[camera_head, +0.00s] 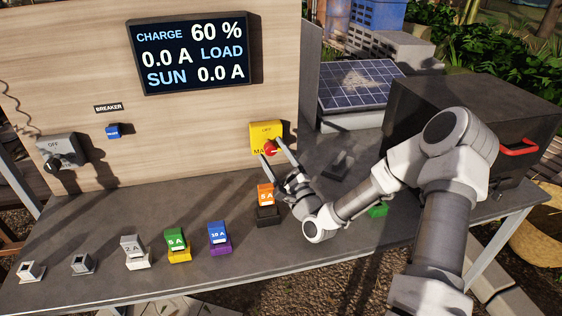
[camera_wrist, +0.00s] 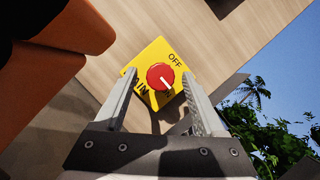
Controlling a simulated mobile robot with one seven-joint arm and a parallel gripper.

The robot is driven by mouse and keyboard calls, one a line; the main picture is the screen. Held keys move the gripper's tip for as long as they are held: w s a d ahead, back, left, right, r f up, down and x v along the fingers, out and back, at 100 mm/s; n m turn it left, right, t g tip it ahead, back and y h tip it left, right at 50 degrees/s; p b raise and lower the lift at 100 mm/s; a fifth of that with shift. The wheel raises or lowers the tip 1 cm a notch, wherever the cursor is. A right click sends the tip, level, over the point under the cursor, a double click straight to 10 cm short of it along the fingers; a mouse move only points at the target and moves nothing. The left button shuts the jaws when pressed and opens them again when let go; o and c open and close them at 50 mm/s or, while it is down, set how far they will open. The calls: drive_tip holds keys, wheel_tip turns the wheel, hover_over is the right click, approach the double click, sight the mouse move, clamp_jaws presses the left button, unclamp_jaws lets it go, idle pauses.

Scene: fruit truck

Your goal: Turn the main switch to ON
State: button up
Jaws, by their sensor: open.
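The main switch is a yellow box (camera_head: 265,130) with a red round knob (camera_head: 271,147), mounted low on the wooden panel. In the wrist view, the yellow box (camera_wrist: 153,52) shows the word OFF, and the red knob (camera_wrist: 160,77) has a white mark pointing to the lower right of the picture. My gripper (camera_head: 271,148) is open, with one finger on either side of the knob. In the wrist view, gaps show between the knob and both fingers.
The display (camera_head: 190,52) reads CHARGE 60 %, 0.0 A LOAD, SUN 0.0 A. A grey switch (camera_head: 62,152) marked OFF is at left. Several coloured fuses line the bench front. A black box (camera_head: 470,120) stands right.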

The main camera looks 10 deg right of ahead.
drive_tip(key=s+d, duration=0.4)
drive_tip(key=s, duration=1)
drive_tip(key=shift+f+p, duration=0.4)
drive_tip(key=shift+p, duration=0.05)
